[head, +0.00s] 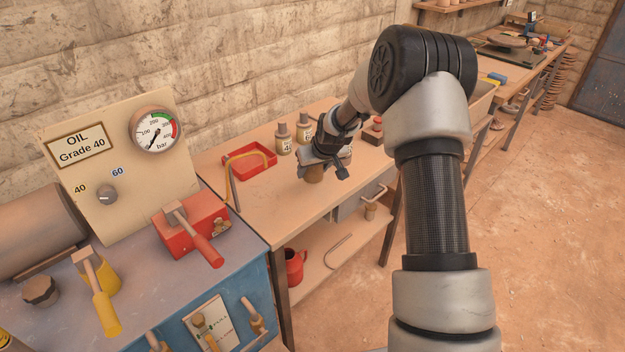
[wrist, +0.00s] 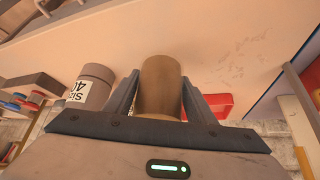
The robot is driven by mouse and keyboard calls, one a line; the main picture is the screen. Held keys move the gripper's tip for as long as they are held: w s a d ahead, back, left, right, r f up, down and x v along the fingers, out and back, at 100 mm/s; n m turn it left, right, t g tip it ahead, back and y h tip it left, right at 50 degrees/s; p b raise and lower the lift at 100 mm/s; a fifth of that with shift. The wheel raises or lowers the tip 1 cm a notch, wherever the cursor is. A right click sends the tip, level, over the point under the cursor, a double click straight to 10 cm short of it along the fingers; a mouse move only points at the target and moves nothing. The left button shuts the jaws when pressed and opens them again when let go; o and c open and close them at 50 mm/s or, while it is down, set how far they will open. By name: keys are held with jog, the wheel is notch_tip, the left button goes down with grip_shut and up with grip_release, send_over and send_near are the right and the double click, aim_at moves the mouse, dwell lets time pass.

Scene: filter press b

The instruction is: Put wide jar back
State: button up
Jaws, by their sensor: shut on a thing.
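My gripper (head: 314,166) is over the wooden bench, pointing down, and is shut on a plain brown cylinder that looks like the wide jar (head: 314,175). In the wrist view the brown jar (wrist: 160,88) stands between the two fingers (wrist: 160,100), with a finger on each side. I cannot tell whether its base touches the bench top. Two labelled jars with grey-brown tops, one (head: 283,140) and another (head: 304,131), stand behind my gripper. In the wrist view a jar marked SIZE 40 (wrist: 91,88) is left of the held jar, apart from it.
A red tray (head: 250,163) lies on the bench left of my gripper, with a yellow-brown bent handle beside it. A blue press cabinet with a gauge (head: 156,130) and levers stands at left. A red can (head: 294,266) is below.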

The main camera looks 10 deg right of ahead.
jog(key=shift+f, duration=2)
jog(key=shift+f, duration=0.15)
jog(key=o, duration=1.2)
jog(key=shift+o, duration=0.2)
